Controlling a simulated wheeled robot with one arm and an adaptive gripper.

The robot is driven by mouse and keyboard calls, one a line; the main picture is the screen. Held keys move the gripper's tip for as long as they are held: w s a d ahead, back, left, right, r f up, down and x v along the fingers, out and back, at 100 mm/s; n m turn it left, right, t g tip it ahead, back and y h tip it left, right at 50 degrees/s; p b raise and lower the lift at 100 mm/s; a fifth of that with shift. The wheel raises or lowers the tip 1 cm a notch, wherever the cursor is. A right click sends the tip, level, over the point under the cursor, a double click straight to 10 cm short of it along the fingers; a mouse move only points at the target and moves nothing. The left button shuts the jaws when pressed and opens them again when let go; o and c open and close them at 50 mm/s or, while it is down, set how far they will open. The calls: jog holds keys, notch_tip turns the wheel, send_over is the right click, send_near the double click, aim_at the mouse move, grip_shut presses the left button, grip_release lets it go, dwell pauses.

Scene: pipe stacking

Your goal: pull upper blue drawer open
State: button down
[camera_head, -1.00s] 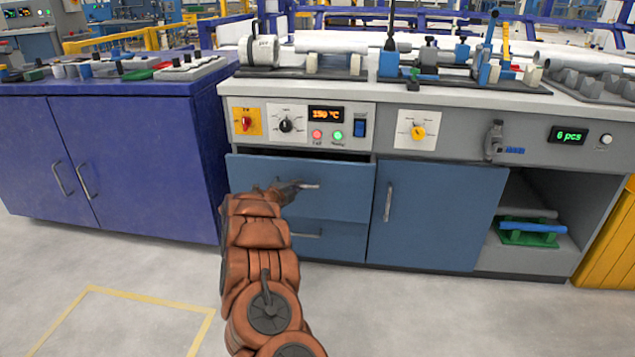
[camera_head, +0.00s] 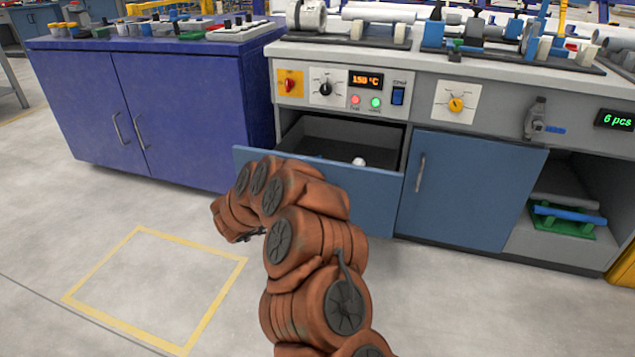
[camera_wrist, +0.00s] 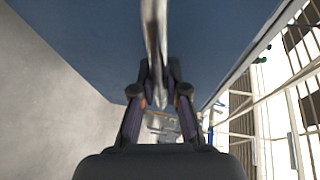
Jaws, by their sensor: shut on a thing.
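The upper blue drawer (camera_head: 375,198) stands pulled out of the grey and white workbench in the head view. Its dark inside (camera_head: 335,140) shows, with a small white round thing (camera_head: 358,162) in it. In the wrist view, the drawer front (camera_wrist: 85,35) fills the top, and its metal handle (camera_wrist: 154,35) runs down between the fingers. My gripper (camera_wrist: 159,78) is shut on the handle.
A blue cabinet door (camera_head: 465,190) is shut right of the drawer. A purple cabinet (camera_head: 165,110) stands to the left. The open shelf at the right holds a green rack (camera_head: 562,222) with a blue pipe. The floor in front is clear, with a yellow marked square (camera_head: 215,300).

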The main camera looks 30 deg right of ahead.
jog(key=shift+s+a, duration=0.95)
jog(key=shift+a, duration=0.15)
jog(key=c, duration=1.2)
grip_release()
jog(key=shift+a, duration=0.1)
jog(key=v, duration=1.1)
jog(key=shift+s+a, duration=0.15)
jog(key=shift+a, duration=0.2)
jog(key=shift+r, duration=0.15)
